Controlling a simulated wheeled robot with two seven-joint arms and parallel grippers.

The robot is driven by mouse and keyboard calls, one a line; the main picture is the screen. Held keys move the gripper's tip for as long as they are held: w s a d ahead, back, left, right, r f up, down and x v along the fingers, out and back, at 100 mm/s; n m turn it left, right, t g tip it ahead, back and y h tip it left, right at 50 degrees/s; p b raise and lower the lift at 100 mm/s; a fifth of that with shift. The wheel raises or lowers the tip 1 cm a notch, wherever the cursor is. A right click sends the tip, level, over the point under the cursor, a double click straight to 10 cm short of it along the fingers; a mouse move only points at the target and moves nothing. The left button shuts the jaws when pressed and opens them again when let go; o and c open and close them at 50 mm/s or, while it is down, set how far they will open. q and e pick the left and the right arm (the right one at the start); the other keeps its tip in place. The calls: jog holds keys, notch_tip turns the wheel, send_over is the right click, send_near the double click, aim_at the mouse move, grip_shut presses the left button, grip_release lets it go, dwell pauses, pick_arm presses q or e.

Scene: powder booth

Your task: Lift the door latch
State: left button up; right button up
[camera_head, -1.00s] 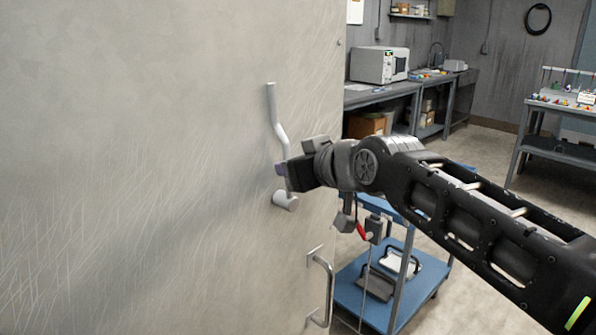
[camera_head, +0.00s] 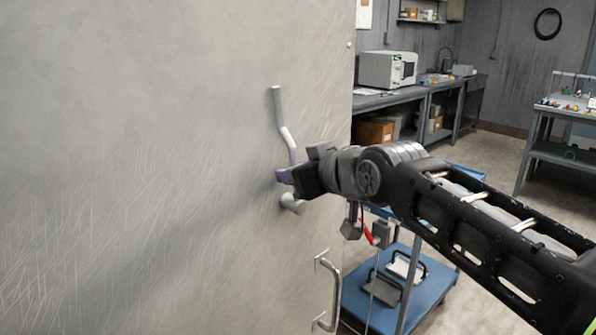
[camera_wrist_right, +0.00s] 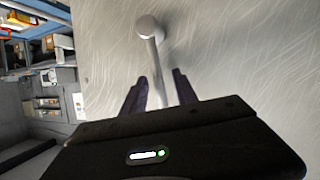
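The door latch (camera_head: 278,110) is a pale grey bent bar on the large scratched metal door (camera_head: 150,150). It points up from its round pivot (camera_head: 292,204). My right gripper (camera_head: 284,176) is at the lower part of the bar, just above the pivot, and hides some of it. In the right wrist view, the latch bar (camera_wrist_right: 154,58) runs down from its round pivot (camera_wrist_right: 150,27) between the two dark fingers of my right gripper (camera_wrist_right: 162,82). The fingers stand apart, with a visible gap on the right of the bar. My left gripper is out of view.
A D-shaped pull handle (camera_head: 335,290) sits low on the door near its right edge. A blue cart (camera_head: 425,300) stands beyond that edge, below my right arm. Open floor lies to the right.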

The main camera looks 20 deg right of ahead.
jog(key=shift+s+r, duration=0.1)
jog(key=b+v, duration=0.1)
jog(key=v, duration=0.6)
jog(key=shift+s, duration=0.3)
